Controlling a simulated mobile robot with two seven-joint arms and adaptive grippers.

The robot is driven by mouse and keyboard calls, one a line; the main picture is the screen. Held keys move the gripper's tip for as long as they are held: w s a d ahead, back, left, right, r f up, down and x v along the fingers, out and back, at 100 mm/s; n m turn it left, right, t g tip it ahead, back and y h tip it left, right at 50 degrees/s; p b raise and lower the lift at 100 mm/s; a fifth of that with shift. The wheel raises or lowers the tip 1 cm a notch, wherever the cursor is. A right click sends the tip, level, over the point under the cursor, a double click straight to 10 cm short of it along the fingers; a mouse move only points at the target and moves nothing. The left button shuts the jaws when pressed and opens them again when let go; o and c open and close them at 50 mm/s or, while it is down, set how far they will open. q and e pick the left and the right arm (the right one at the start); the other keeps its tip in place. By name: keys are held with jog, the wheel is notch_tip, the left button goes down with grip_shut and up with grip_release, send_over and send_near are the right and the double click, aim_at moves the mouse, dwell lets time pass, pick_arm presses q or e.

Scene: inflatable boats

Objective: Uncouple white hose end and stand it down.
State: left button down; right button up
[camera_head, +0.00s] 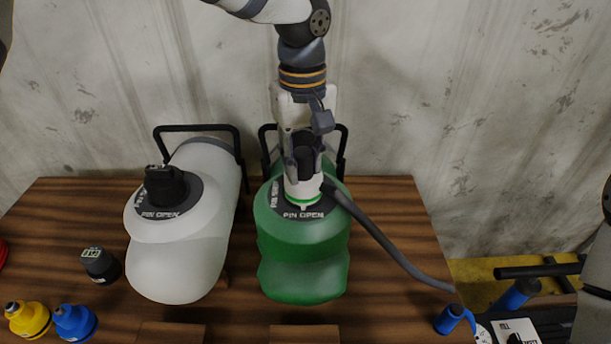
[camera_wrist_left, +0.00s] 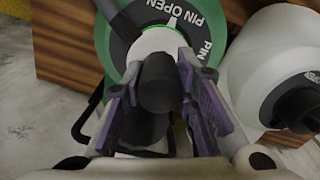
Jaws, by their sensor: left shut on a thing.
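The white hose end (camera_head: 304,189) sits upright on the valve of the green boat (camera_head: 303,240), on the dark disc marked PIN OPEN. Its dark upper part is between the fingers of my left gripper (camera_head: 303,150), which is shut on it from above. In the left wrist view the gripper's purple-lined fingers (camera_wrist_left: 163,90) flank the dark grip, and the white collar (camera_wrist_left: 160,42) shows beyond. A grey hose (camera_head: 385,240) runs from the white end down to the right. Whether the end is still locked in the valve I cannot tell. My right gripper is not in view.
A white boat (camera_head: 180,250) with a black valve cap (camera_head: 165,186) lies to the left. A dark cap (camera_head: 100,265), yellow fitting (camera_head: 28,318) and blue fitting (camera_head: 75,322) stand at the lower left. A blue holder (camera_head: 449,319) is at the table's right front.

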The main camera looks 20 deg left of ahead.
pick_arm(q)
jog(key=n, duration=0.8)
jog(key=shift+r, duration=0.85)
dwell(0.5)
jog(key=shift+r, duration=2.1)
jog(key=shift+f, duration=0.1)
